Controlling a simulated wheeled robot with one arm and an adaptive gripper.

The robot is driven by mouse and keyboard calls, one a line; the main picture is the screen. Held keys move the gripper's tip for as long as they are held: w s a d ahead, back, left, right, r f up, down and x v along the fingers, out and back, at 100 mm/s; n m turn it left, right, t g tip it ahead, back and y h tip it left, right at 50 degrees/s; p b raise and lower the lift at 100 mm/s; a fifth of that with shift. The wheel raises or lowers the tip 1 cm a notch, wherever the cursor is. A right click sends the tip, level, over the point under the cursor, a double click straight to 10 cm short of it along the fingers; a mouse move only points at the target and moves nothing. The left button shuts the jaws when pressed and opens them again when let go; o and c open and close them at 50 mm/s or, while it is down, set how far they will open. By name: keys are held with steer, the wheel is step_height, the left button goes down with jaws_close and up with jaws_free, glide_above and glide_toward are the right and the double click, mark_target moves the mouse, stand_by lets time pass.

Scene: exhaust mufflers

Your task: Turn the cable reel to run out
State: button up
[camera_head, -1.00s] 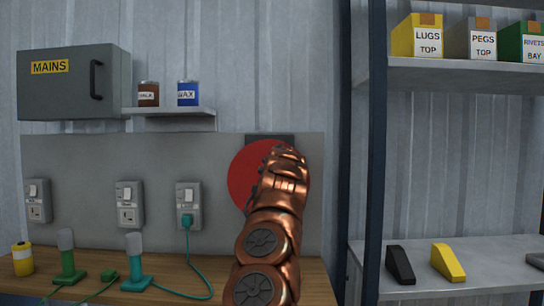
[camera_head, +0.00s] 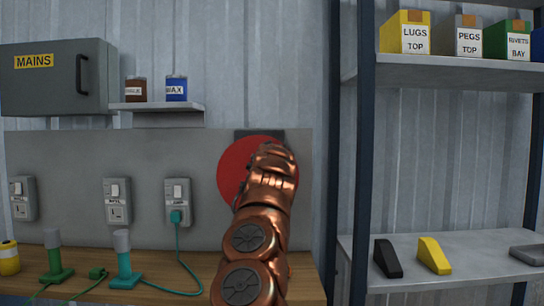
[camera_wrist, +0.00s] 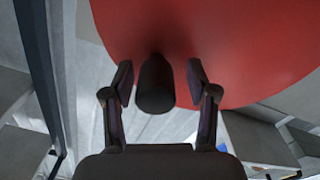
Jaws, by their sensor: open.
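The cable reel is a round red disc (camera_head: 233,172) on the grey back panel, partly hidden by my arm in the head view. In the wrist view the red disc (camera_wrist: 225,45) fills the upper part, and a dark rounded crank handle (camera_wrist: 155,84) stands out from it. My gripper (camera_wrist: 158,85) is open, with one finger on each side of the handle. Small gaps show between the fingers and the handle. In the head view my arm hides the handle and the fingers.
A workbench (camera_head: 304,280) runs below the panel, with green and teal lamp-like items and a teal cable plugged into the right socket (camera_head: 177,203). A MAINS box (camera_head: 55,80) hangs at upper left. A shelf rack post (camera_head: 362,150) stands right of my arm.

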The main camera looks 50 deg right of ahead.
steer(key=shift+a+r, duration=0.1)
steer(key=shift+a, duration=0.05)
steer(key=shift+s+a+r, duration=0.2)
steer(key=shift+s+a, duration=0.25)
steer(key=shift+s+a+f, duration=0.3)
steer(key=shift+s+a, duration=0.1)
steer(key=v, duration=0.5)
steer(key=shift+d, duration=0.1)
steer(key=shift+r, duration=0.1)
stand_by(0.6)
